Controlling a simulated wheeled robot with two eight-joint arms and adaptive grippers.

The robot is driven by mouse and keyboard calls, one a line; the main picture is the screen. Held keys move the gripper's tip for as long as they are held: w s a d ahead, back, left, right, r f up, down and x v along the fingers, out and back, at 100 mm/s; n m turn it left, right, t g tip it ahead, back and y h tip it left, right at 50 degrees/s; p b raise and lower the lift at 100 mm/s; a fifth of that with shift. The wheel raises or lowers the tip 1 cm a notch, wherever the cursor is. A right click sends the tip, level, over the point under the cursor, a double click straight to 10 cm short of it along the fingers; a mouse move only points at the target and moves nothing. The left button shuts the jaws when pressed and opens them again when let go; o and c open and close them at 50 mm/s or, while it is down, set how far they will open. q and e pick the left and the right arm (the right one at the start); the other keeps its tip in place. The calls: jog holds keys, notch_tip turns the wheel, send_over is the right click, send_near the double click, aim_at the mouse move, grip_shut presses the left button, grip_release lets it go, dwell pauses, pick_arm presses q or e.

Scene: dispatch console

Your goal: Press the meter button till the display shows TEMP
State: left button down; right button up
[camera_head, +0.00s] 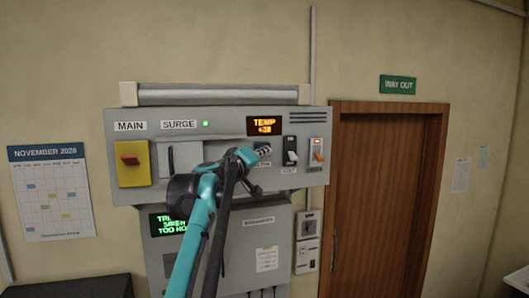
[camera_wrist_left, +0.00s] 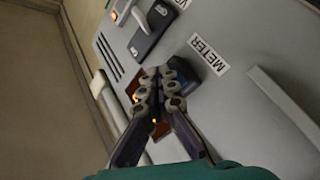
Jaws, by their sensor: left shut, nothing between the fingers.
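The meter display (camera_head: 264,125) on the grey wall console (camera_head: 228,127) is lit orange and reads TEMP with a small number below. My left gripper (camera_head: 261,153) is shut and empty, its fingertips at the meter button below the display. In the left wrist view the gripper (camera_wrist_left: 160,82) points at the dark blue meter button (camera_wrist_left: 182,72), beside the METER label (camera_wrist_left: 208,54). The fingers partly cover the button and the display. I cannot tell whether the tips touch the button or whether it is pressed in. My right gripper is not in view.
Two switches, one black (camera_head: 291,151) and one white with an orange lever (camera_head: 317,153), sit just right of the button. A yellow MAIN switch (camera_head: 133,163) is at the left. A green-text screen (camera_head: 168,223) is lower. A brown door (camera_head: 382,200) stands right.

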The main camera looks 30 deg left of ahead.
pick_arm(q)
jog(key=shift+s+d, duration=0.55)
jog(key=shift+d, duration=0.05)
jog(key=s+d, duration=0.3)
jog(key=shift+s+d+b, duration=0.1)
jog(key=shift+d+b, duration=0.25)
jog(key=shift+f, duration=0.15)
dwell(0.6)
